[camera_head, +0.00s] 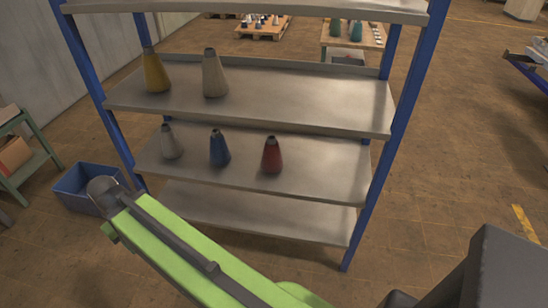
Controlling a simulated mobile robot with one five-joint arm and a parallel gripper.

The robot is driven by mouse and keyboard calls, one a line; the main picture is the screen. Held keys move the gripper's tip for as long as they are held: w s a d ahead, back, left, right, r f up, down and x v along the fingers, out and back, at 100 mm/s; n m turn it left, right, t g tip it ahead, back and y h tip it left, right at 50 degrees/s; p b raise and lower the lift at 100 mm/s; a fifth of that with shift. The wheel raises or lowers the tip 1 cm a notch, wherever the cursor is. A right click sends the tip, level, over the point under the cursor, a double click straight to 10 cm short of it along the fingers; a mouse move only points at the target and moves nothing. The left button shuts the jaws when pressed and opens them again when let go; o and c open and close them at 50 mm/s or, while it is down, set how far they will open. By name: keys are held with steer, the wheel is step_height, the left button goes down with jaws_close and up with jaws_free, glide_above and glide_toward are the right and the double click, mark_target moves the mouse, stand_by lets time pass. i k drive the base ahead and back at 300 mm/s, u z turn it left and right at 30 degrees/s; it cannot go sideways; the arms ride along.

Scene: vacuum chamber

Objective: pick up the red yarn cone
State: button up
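The red yarn cone (271,156) stands upright on the middle shelf of a metal rack, with a dark tip. It is the rightmost of three cones on that shelf, and nothing touches it. My green and dark arm reaches from the bottom of the view up to the left, ending in front of the rack's lower left. My gripper's fingers do not show, so its state is not visible.
A blue cone (219,148) and a grey cone (171,142) stand to the left on the same shelf. A yellow cone (155,71) and a beige cone (214,74) stand on the shelf above. Blue posts (400,110) frame the rack. A blue bin (86,190) sits on the floor at left.

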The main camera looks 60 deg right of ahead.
mark_target(272, 162)
steer(key=i, duration=0.85)
steer(key=u, duration=0.05)
